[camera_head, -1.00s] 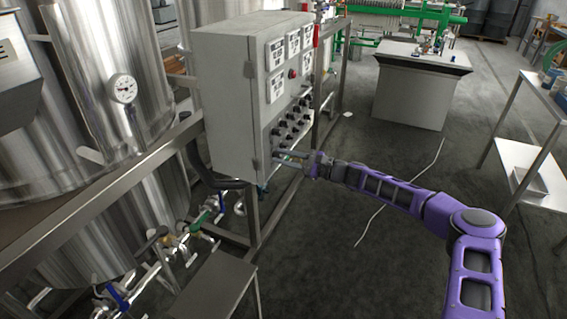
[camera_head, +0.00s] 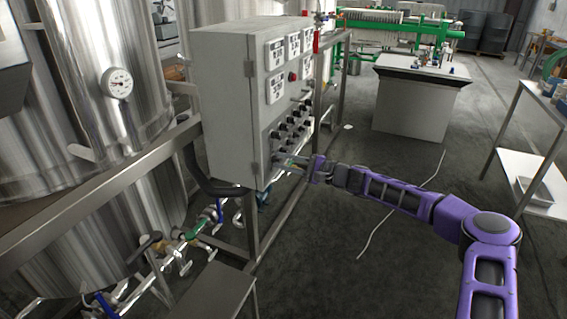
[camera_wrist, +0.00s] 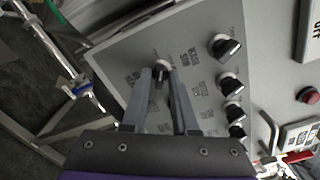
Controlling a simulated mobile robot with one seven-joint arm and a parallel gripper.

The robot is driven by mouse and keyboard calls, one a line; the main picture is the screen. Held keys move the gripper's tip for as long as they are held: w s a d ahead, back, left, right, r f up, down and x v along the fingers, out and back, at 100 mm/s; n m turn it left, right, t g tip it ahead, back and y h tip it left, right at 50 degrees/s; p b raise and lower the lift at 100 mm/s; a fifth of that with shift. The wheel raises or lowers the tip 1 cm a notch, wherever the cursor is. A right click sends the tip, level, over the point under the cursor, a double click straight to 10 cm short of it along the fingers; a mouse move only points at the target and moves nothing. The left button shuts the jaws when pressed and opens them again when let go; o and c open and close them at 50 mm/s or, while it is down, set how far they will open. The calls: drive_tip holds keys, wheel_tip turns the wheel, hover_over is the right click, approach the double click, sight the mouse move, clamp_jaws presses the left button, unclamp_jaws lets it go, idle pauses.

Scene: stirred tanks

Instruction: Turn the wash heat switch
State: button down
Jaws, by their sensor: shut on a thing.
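The grey control box (camera_head: 222,110) stands at the centre-left of the head view, with several black rotary switches (camera_head: 290,131) on its front face. My gripper (camera_head: 283,161) is at the low part of that face. In the wrist view my gripper (camera_wrist: 164,76) has its two fingers on either side of a black knob (camera_wrist: 161,70) with a pale collar, shut on it. Labels beside the knobs are too small to read, so I cannot tell which one is the wash heat switch.
Other black knobs (camera_wrist: 226,47) sit close beside the held one in the wrist view, with a red button (camera_wrist: 308,96) farther right. Steel tanks (camera_head: 95,60) and a metal frame rail (camera_head: 110,180) stand to the left. The floor to the right of the box is mostly clear.

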drive_tip(key=c, duration=0.9)
unclamp_jaws()
drive_tip(key=p+v, duration=0.1)
drive_tip(key=v, duration=1.6)
drive_tip(key=shift+s+d, duration=0.1)
drive_tip(key=shift+d, duration=0.1)
